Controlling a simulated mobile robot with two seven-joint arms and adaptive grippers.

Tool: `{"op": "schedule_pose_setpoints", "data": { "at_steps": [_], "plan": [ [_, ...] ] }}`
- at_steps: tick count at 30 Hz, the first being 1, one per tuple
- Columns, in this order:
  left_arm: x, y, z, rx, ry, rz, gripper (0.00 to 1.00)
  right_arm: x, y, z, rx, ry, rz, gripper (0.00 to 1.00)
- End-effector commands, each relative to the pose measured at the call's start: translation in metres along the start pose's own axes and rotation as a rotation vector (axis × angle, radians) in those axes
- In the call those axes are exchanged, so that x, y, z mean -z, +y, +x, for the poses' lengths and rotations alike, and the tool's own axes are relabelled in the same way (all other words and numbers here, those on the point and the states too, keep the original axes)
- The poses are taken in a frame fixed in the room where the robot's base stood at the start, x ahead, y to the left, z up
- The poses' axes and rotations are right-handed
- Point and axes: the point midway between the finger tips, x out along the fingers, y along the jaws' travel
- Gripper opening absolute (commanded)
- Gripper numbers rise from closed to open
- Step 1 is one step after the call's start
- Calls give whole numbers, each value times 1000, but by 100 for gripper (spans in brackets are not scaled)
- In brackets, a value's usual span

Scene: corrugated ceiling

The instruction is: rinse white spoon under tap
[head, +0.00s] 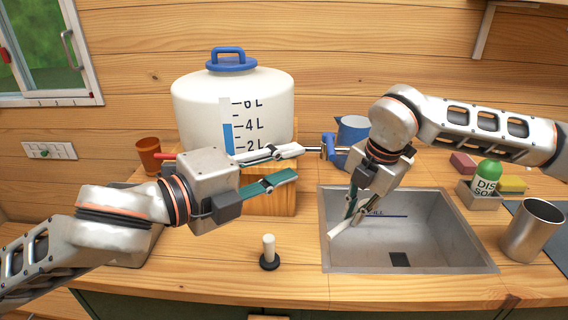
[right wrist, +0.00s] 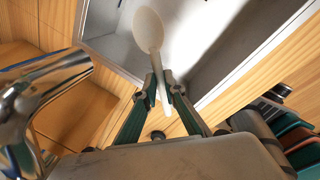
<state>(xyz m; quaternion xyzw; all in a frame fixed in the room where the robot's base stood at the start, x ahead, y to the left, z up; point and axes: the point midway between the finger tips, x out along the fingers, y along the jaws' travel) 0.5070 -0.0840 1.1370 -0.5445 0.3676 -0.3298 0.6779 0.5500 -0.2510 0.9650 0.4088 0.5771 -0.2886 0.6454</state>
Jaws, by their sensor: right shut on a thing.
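The white spoon (right wrist: 150,32) is held between the fingertips of my right gripper (right wrist: 162,88), with its bowl pointing away from the wrist. In the head view my right gripper (head: 345,226) points down over the left part of the metal sink (head: 445,240); the spoon is hard to make out there. The tap (head: 328,147) is on the front of the white water tank (head: 195,105); its chrome body shows large in the right wrist view (right wrist: 38,100). I cannot tell whether water runs. My left gripper (head: 300,160) is open and empty, just left of the tap.
A soap bottle (head: 487,178) and sponges stand right of the sink, behind a metal cup (head: 533,230). A blue-and-white jug (head: 353,128) is behind the tap. A small black-based white post (head: 269,252) stands left of the sink. An orange cup (head: 149,155) is beside the tank.

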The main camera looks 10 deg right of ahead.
Motion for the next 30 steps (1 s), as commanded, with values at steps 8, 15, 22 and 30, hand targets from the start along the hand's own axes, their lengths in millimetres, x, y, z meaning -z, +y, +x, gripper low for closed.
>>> {"op": "schedule_pose_setpoints", "data": {
  "at_steps": [8, 15, 22, 30],
  "plan": [
    [0, -1, 0, 1, -1, 1, 28, 0, -3, -1, 0, 0, 0, 0],
    [0, -8, -1, 3, -2, 5, 28, 3, -19, -5, 0, 1, 0, 0],
    [-1, -11, -2, 5, -2, 8, 28, 5, -35, -8, 0, 0, 1, 0],
    [-1, -15, -2, 6, -3, 10, 28, 8, -54, -11, 0, 0, 1, 0]
  ]
}}
